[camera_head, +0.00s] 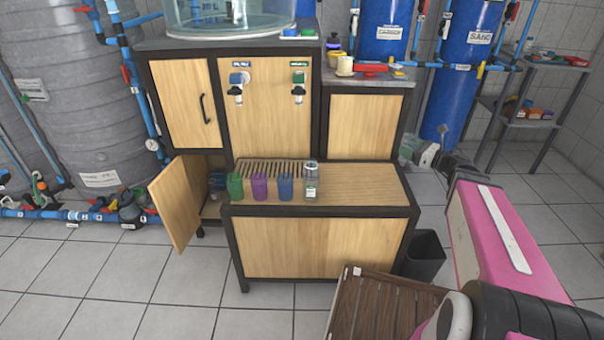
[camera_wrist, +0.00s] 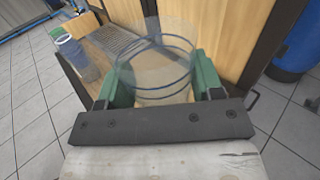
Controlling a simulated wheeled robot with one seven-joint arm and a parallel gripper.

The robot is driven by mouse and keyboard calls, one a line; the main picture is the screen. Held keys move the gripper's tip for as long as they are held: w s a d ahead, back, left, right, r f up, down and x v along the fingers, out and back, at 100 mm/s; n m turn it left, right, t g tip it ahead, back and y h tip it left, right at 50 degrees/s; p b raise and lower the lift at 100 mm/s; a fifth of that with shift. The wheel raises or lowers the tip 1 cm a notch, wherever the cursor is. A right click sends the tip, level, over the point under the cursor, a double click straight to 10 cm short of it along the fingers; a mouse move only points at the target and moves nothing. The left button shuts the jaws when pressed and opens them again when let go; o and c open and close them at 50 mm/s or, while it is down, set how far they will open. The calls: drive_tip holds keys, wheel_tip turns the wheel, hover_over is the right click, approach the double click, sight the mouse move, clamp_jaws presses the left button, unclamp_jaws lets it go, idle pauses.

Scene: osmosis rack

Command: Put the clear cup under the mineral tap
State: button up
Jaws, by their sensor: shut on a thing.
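A clear cup (camera_wrist: 160,68) with thin dark rings stands between the green fingers of my gripper (camera_wrist: 163,80) in the wrist view. My gripper is shut on it. In the head view my gripper (camera_head: 424,151) is right of the wooden bench, apart from the taps; the cup is hard to make out there.
On the bench (camera_head: 365,182) stand a green cup (camera_head: 235,186), a purple cup (camera_head: 259,186), a blue cup (camera_head: 285,187) and a clear labelled container (camera_head: 311,181). A slatted grate (camera_head: 270,168) lies below the taps. The lower left cabinet door (camera_head: 176,203) hangs open. A slatted wooden stool (camera_head: 385,305) stands in front.

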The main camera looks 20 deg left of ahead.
drive_tip(key=a+f+n+g+y, duration=0.1)
drive_tip(key=a+n+g, duration=0.15)
drive_tip(key=a, duration=1.05)
drive_tip(key=a+f+n+g, duration=0.1)
drive_tip(key=a+f+g, duration=0.15)
drive_tip(key=a, duration=1.05)
drive_tip(key=a+f+n+g+y, duration=0.1)
drive_tip(key=a+n+g, duration=0.15)
drive_tip(key=a, duration=1.15)
drive_tip(key=shift+g, duration=0.45)
drive_tip(key=f, duration=0.6)
drive_tip(key=s+f, duration=0.1)
drive_tip(key=f, duration=0.2)
drive_tip(key=shift+d+f, duration=0.2)
drive_tip(key=shift+f, duration=0.1)
drive_tip(key=shift+f, duration=0.15)
drive_tip(key=o, duration=1)
drive_tip(key=shift+c, duration=0.2)
drive_tip(key=shift+d, duration=0.25)
drive_tip(key=d, duration=1.1)
drive_tip(key=shift+w+d, duration=0.25)
drive_tip(key=shift+d, duration=0.05)
